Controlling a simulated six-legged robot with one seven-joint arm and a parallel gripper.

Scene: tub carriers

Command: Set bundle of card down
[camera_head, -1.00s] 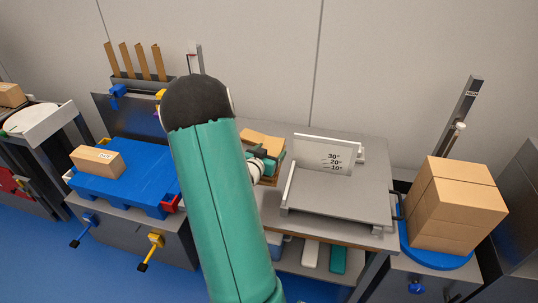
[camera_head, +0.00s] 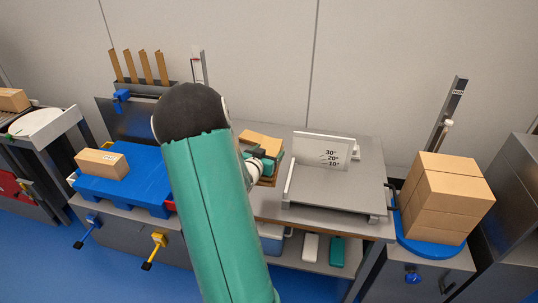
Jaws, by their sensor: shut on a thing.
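My gripper (camera_head: 258,154) is in the middle of the view, just right of my arm's teal link, which hides part of it. It is shut on what looks like the bundle of card (camera_head: 261,141), a flat tan piece at the back of the grey table. Teal and brown surfaces show close under and beside the jaws. I cannot tell whether the bundle touches what is below it.
A grey tilted tray with an angle plate (camera_head: 323,151) stands right of my gripper. Stacked cartons (camera_head: 447,197) sit on a blue round base (camera_head: 432,247) at the right. A blue pallet (camera_head: 117,190) at the left bears one small box (camera_head: 102,163).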

